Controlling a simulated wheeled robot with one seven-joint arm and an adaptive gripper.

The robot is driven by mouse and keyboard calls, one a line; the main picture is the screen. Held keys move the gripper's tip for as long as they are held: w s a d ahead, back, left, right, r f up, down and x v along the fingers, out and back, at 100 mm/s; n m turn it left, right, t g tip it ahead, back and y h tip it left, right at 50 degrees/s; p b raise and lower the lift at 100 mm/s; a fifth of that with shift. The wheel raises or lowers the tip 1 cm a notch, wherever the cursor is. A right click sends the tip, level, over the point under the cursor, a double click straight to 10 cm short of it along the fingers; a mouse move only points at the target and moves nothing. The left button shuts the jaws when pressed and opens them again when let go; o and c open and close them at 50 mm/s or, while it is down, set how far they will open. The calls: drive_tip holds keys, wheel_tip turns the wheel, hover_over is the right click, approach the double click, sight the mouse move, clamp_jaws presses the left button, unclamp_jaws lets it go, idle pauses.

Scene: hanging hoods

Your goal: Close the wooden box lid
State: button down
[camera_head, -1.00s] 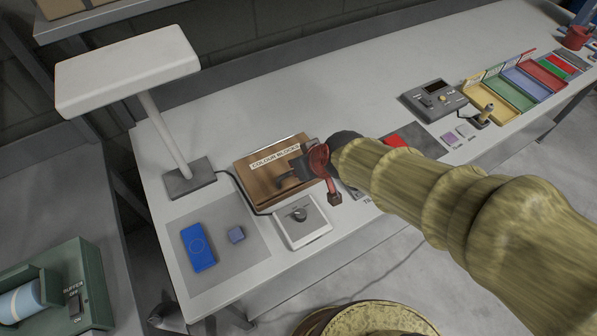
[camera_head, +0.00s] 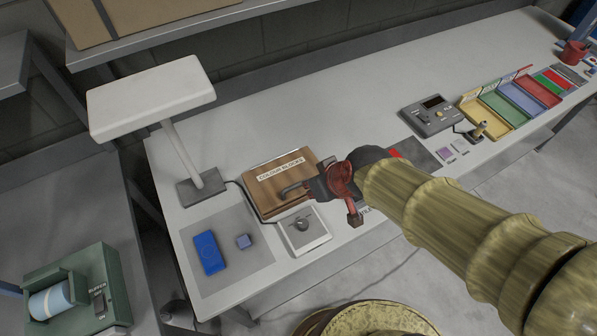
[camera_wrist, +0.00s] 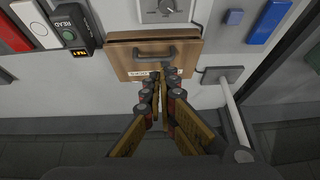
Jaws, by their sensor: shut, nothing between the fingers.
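The wooden box (camera_head: 258,197) stands on the bench beside the lamp foot. Its brown lid (camera_head: 290,180) bears a "COLOUR BLOCKS" label and a dark bar handle (camera_head: 293,190). The lid lies low over the box; I cannot tell if it is fully flush. In the wrist view the lid (camera_wrist: 133,62) and its handle (camera_wrist: 153,50) show, with a wooden edge beyond them. My gripper (camera_head: 316,188) is shut and empty, at the lid's right side near the handle. In the wrist view my fingertips (camera_wrist: 160,76) overlap the label, and part of it is hidden.
A white lamp (camera_head: 155,98) overhangs the bench at the left. A white knob panel (camera_head: 303,232) is close in front of the box. A blue slab (camera_head: 209,253) and a small blue cube (camera_head: 243,241) lie on a grey mat. The bench behind the box is clear.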

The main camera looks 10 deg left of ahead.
sight(294, 186)
drive_tip(key=shift+w+a+r+g+h+p, duration=1.75)
drive_tip(key=shift+w+p, duration=1.4)
drive_tip(key=shift+p, duration=3.05)
drive_tip(key=shift+y, duration=0.25)
drive_tip(key=f, duration=0.4)
drive_tip(key=w+a+f, duration=0.1)
drive_tip(key=f, duration=0.4)
drive_tip(key=a+f, duration=0.1)
drive_tip(key=f, duration=0.4)
drive_tip(key=shift+w, duration=0.15)
drive_tip(key=shift+s+d+f+b, duration=0.2)
drive_tip(key=shift+f+b, duration=0.15)
drive_tip(key=shift+f, duration=0.15)
drive_tip(key=shift+s+d+f+b, duration=0.1)
drive_tip(key=shift+s+f+b, duration=0.05)
drive_tip(key=shift+f+b, duration=0.3)
drive_tip(key=shift+s, duration=0.1)
